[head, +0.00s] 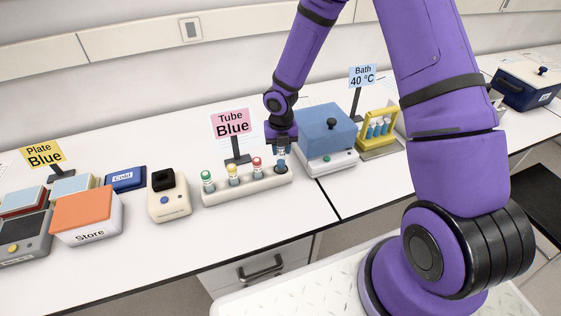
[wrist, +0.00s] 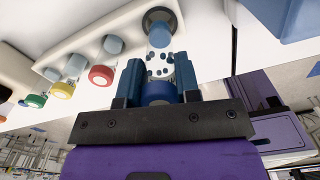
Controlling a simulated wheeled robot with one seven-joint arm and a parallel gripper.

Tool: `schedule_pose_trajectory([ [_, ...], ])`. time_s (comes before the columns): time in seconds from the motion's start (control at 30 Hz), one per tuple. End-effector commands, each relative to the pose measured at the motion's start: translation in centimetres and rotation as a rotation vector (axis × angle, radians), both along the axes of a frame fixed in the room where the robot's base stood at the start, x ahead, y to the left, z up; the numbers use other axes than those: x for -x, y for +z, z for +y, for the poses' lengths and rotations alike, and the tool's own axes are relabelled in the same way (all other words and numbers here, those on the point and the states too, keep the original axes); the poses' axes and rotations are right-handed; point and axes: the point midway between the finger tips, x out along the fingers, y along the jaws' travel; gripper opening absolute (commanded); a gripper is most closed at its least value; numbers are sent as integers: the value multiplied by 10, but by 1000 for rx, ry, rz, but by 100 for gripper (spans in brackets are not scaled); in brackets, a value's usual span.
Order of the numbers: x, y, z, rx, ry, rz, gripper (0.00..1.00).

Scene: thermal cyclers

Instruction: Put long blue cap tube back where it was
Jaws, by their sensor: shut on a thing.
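My gripper (head: 281,148) is shut on the blue cap of a long clear tube, above the right end of the white tube rack (head: 246,186). In the wrist view the blue cap (wrist: 160,93) sits between the two blue fingers (wrist: 159,80). The tube's clear body has blue marks and a blue lower part (wrist: 160,36), lined up with a dark round socket at the rack's end. I cannot tell how far its tip is in the socket. Tubes with green (head: 207,174), yellow (head: 232,168) and red (head: 257,161) caps stand in the rack to its left.
A pink "Tube Blue" sign (head: 231,123) stands behind the rack. A blue-lidded machine (head: 325,128) is close on the right, with a yellow tube rack (head: 378,127) beyond. A cream device (head: 168,197) is on the left. The bench front is clear.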

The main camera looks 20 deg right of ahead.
Motion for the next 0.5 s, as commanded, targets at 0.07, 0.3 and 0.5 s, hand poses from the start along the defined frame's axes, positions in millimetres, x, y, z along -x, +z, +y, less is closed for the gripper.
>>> schedule_pose_trajectory([
  [0.07,0,-9,1,0,0,1,4],
  [0.3,0,-27,0,1,-1,1,4],
  [0.5,0,-50,0,0,-2,0,4],
])
